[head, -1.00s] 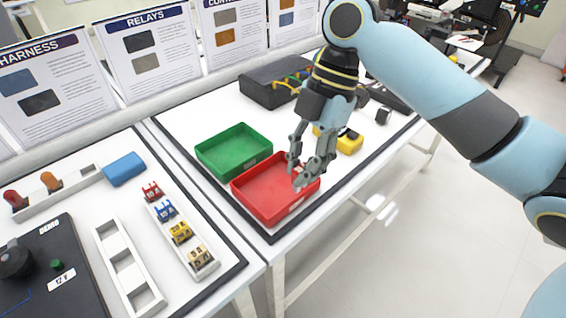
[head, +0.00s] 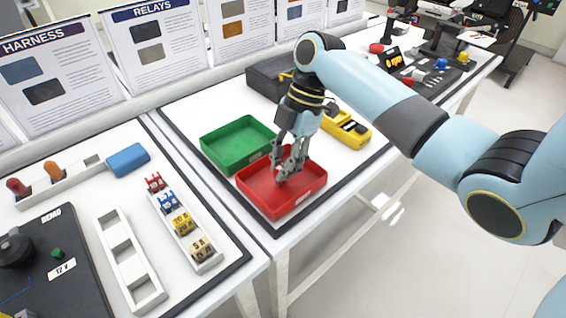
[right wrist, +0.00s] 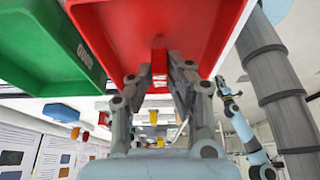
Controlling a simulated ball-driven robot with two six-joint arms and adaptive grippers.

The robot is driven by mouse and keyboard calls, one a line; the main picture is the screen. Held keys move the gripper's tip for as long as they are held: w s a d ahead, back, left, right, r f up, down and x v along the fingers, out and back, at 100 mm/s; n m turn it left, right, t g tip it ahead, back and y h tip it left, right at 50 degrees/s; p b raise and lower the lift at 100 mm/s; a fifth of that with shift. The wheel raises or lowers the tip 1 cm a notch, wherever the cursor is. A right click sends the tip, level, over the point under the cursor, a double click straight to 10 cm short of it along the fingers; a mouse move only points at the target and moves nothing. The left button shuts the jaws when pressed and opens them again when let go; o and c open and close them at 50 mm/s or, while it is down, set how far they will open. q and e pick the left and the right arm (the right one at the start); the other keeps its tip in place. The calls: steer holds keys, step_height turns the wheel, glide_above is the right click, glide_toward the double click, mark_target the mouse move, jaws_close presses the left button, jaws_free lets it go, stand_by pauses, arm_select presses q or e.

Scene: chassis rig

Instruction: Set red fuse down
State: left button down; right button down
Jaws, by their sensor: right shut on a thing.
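My right gripper (head: 283,178) is low inside the red tray (head: 307,192), its fingers pointing down. In the right wrist view it is shut on a small red fuse (right wrist: 158,58), against the red tray floor (right wrist: 190,22). I cannot tell whether the fuse touches that floor. The fingers hide the held fuse in the head view. Another red fuse (head: 154,182) stands at the far end of a white fuse row. A light blue arm of mine shows at the right of the wrist view; its gripper (right wrist: 228,90) is too small to read.
A green tray (head: 239,145) adjoins the red tray's left side. A yellow meter (head: 347,130) and a dark case (head: 268,80) lie behind. An empty white holder (head: 128,262) and a black demo box (head: 45,265) are at left. The table's front edge is close to the red tray.

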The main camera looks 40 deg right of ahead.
steer(key=c, duration=1.3)
jaws_free()
steer(key=shift+f, duration=0.1)
steer(key=shift+o, duration=0.2)
steer(key=v, duration=1.2)
steer(key=shift+p, duration=0.45)
